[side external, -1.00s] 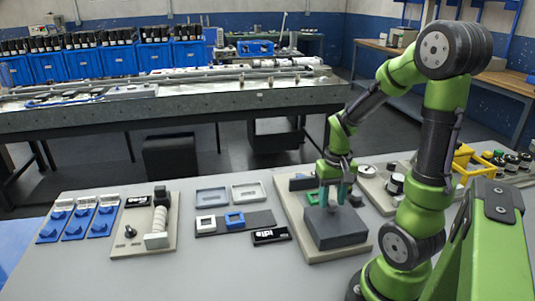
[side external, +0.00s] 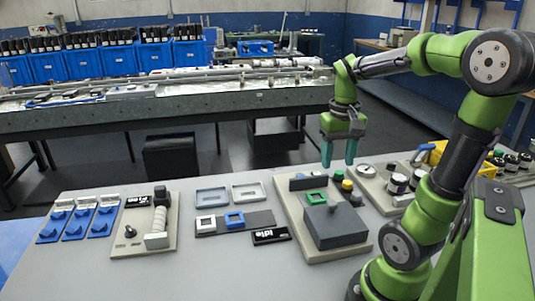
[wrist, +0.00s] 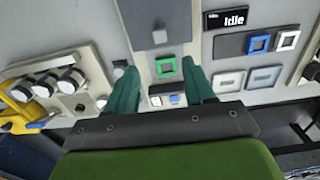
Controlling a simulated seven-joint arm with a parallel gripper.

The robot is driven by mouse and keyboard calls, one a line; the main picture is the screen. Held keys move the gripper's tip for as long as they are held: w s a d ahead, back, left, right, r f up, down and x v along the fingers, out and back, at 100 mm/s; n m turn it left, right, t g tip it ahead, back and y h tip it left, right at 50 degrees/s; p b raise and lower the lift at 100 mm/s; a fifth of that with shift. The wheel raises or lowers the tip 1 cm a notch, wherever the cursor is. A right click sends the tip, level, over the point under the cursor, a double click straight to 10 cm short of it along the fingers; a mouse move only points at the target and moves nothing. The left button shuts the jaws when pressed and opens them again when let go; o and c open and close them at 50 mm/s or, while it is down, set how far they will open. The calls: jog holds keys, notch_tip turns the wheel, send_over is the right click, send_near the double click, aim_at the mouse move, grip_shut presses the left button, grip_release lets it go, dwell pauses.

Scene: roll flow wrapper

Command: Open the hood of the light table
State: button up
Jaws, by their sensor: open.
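A dark grey box (side external: 338,227) lies flat on a beige base (side external: 290,212). It looks like the hood of the light table and looks shut. A small knob (wrist: 159,37) shows on it in the wrist view. A green square frame (side external: 316,197) lies beside the box, and it also shows in the wrist view (wrist: 165,67). My gripper (side external: 338,163) is open and empty, in the air above the far end of the base. Its teal fingers point down and touch nothing.
A display reading Idle (side external: 271,235) and a blue frame (side external: 234,220) lie to the left.

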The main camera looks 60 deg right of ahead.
jog(key=shift+r, duration=2.3)
jog(key=w+a+n+t+y, duration=0.1)
jog(key=a+n+t, duration=0.1)
jog(key=a, duration=0.8)
jog(key=w+a+f+n+t+y, duration=0.1)
jog(key=a+t, duration=0.4)
jog(key=a, duration=0.5)
jog(key=shift+w+f+n, duration=0.2)
jog(key=shift+w+n, duration=0.6)
jog(key=shift+n, duration=0.2)
